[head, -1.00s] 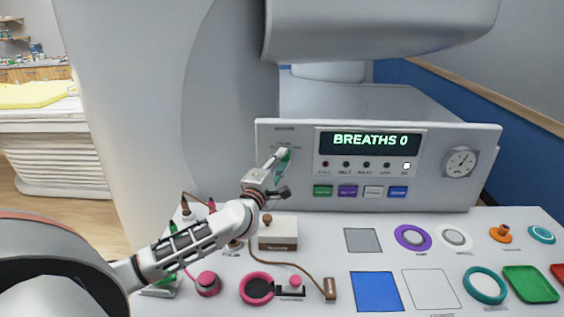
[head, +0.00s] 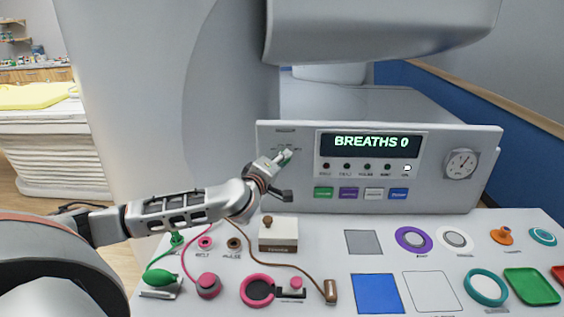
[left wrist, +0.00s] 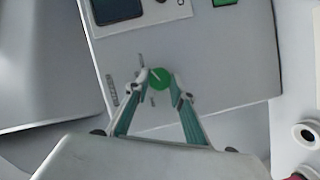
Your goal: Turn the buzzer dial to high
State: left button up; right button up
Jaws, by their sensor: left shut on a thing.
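The buzzer dial (left wrist: 160,78) is a round green knob with a white pointer line, on the front of a grey control panel (head: 303,203). In the left wrist view its pointer line slants to the upper left. Small marks stand around it, too small to read. My left gripper (left wrist: 162,88) has a fingertip on each side of the dial and is shut on it. In the head view the left gripper (head: 283,157) is at the panel's upper left and largely hides the dial. My right gripper is in neither view.
The panel has a display (head: 370,143) reading BREATHS 0, several coloured buttons and a round gauge (head: 461,164).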

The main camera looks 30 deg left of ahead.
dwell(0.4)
pick_arm(q)
jog(key=o, duration=1.1)
jog(key=shift+c, duration=0.2)
jog(key=shift+o, duration=0.2)
jog(key=shift+s, duration=0.1)
jog(key=v, duration=1.1)
jog(key=shift+s, duration=0.35)
jog(key=shift+d+r, duration=0.1)
jog(key=shift+s, duration=0.1)
